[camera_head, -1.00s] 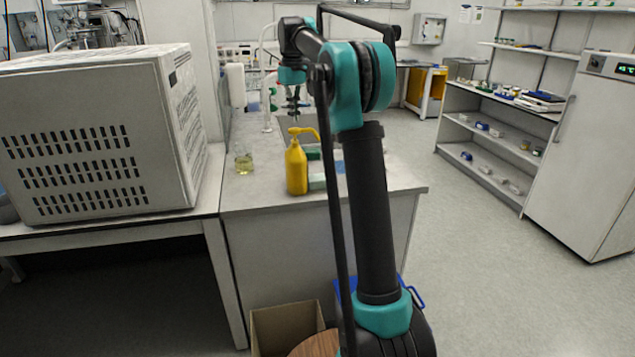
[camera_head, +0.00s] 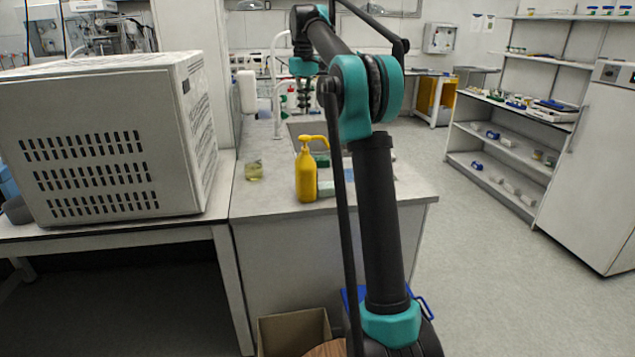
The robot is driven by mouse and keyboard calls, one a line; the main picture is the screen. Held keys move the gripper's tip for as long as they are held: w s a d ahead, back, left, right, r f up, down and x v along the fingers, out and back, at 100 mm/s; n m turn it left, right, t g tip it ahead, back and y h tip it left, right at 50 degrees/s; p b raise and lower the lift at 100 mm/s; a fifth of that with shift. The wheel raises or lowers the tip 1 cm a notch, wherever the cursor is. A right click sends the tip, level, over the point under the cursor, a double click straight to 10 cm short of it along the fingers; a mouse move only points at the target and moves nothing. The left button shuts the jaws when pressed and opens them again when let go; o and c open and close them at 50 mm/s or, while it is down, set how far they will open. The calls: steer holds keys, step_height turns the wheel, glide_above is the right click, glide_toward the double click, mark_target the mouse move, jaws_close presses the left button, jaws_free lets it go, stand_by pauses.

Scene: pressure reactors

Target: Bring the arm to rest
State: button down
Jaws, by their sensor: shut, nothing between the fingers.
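My arm rises from the bottom of the head view, bends at a teal elbow and reaches away over the sink bench (camera_head: 280,210). My gripper (camera_head: 304,108) hangs down at the far end of the arm, above the bench near the sink. It is small and dark in the picture, shut and empty. It is behind the yellow pump bottle (camera_head: 306,175) as seen from here, and apart from it.
A glass beaker (camera_head: 253,171) with yellowish liquid stands left of the bottle. A big white vented box (camera_head: 100,140) stands on the left table. An open cardboard box (camera_head: 293,332) is on the floor. Shelves (camera_head: 510,150) and a white cabinet (camera_head: 590,165) stand right; the floor between is clear.

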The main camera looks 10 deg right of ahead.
steer(key=s+d+f+m+t, duration=0.2)
steer(key=s+f+m, duration=0.1)
steer(key=s+f, duration=1.5)
steer(key=s+d+f+m+t, duration=0.2)
steer(key=s+f+m, duration=0.1)
steer(key=s+f, duration=1.5)
steer(key=s, duration=0.5)
steer(key=shift+s, duration=0.35)
